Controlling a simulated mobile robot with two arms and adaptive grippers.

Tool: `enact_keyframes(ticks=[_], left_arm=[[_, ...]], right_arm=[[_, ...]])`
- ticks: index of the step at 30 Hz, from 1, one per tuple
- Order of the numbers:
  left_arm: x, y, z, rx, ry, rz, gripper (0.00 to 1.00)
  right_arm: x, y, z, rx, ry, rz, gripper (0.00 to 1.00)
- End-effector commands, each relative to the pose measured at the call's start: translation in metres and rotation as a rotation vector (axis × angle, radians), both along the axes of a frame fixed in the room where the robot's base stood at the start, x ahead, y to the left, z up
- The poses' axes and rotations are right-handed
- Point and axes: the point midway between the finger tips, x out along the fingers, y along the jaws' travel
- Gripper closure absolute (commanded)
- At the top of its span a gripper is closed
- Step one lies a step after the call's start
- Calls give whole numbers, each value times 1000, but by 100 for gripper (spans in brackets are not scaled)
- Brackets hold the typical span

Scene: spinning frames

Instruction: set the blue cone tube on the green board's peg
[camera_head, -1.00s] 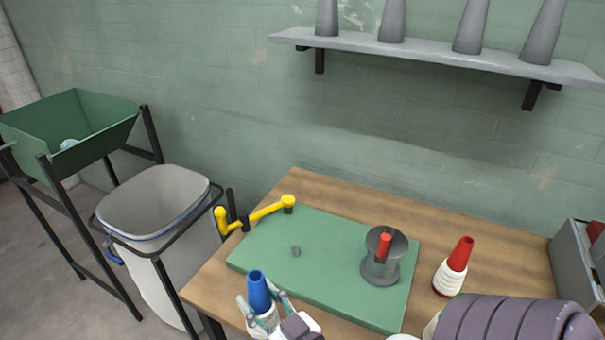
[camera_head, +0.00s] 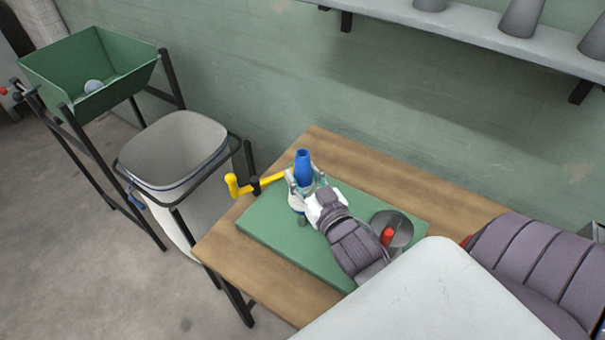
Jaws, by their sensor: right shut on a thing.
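A short grey peg (camera_head: 302,221) shows just below the tube's lower end in the picture. The tube's lower end appears apart from the peg, but I cannot tell the exact gap. My left gripper is not in view.
A yellow crank (camera_head: 232,184) is at the board's left edge. A grey bin (camera_head: 170,150) and a green hopper (camera_head: 95,70) stand left of the wooden table (camera_head: 330,141).

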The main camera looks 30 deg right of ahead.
Motion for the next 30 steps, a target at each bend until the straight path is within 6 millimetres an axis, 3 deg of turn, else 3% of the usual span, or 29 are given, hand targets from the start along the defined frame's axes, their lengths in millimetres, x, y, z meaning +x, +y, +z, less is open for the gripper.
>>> enact_keyframes(ticks=[6, 17, 30], left_arm=[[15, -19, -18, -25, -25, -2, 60], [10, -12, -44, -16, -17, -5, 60], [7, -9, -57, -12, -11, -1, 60]], right_arm=[[0, 1, -18, 0, 0, 1, 89], [-1, 1, -41, -1, -1, 1, 89], [0, 0, -68, 0, 0, 0, 89]])
